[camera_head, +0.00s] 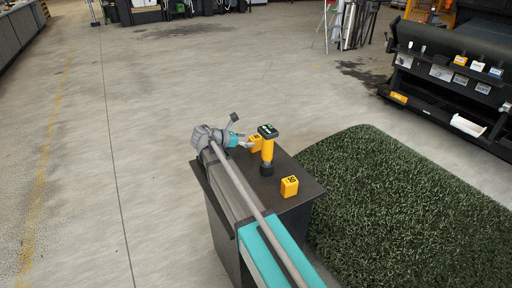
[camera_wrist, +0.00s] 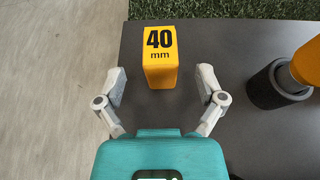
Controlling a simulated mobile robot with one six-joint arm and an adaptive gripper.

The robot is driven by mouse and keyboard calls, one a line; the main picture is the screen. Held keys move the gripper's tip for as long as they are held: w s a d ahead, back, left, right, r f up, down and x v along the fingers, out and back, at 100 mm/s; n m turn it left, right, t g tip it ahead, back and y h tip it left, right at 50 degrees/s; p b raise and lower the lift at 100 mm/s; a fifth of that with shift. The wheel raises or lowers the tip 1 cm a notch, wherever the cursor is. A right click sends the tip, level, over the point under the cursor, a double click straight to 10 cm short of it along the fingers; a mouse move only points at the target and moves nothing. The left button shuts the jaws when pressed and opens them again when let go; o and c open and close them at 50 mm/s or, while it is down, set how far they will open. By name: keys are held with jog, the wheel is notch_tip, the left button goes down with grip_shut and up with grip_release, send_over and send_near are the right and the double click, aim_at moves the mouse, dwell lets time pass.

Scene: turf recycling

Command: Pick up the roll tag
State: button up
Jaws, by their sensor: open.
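A yellow block marked "40 mm" (camera_wrist: 160,68) stands on a dark table top (camera_wrist: 225,42). In the head view this block (camera_head: 255,143) is partly hidden beside my gripper (camera_head: 241,140). In the wrist view my gripper (camera_wrist: 161,78) is open, with one finger on each side of the block's near part. Gaps show between both fingers and the block. A second yellow block with black marking (camera_head: 289,186) stands nearer the table's right edge. Neither block is named as the roll tag, so I cannot tell which thing that is.
A yellow handheld device with a black base (camera_head: 267,150) stands upright right of my gripper, and its base (camera_wrist: 276,88) shows in the wrist view. Green turf (camera_head: 400,195) lies to the right. A dark rack (camera_head: 440,98) with several labels stands beyond. Open concrete floor lies left.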

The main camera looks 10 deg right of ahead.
aim_at(259, 141)
jog(key=shift+w+d+f, duration=0.1)
jog(key=shift+w+d, duration=0.05)
jog(key=shift+d, duration=0.2)
jog(key=shift+b+x, duration=1.15)
jog(key=shift+x, duration=1.45)
jog(key=shift+f, duration=0.15)
grip_shut()
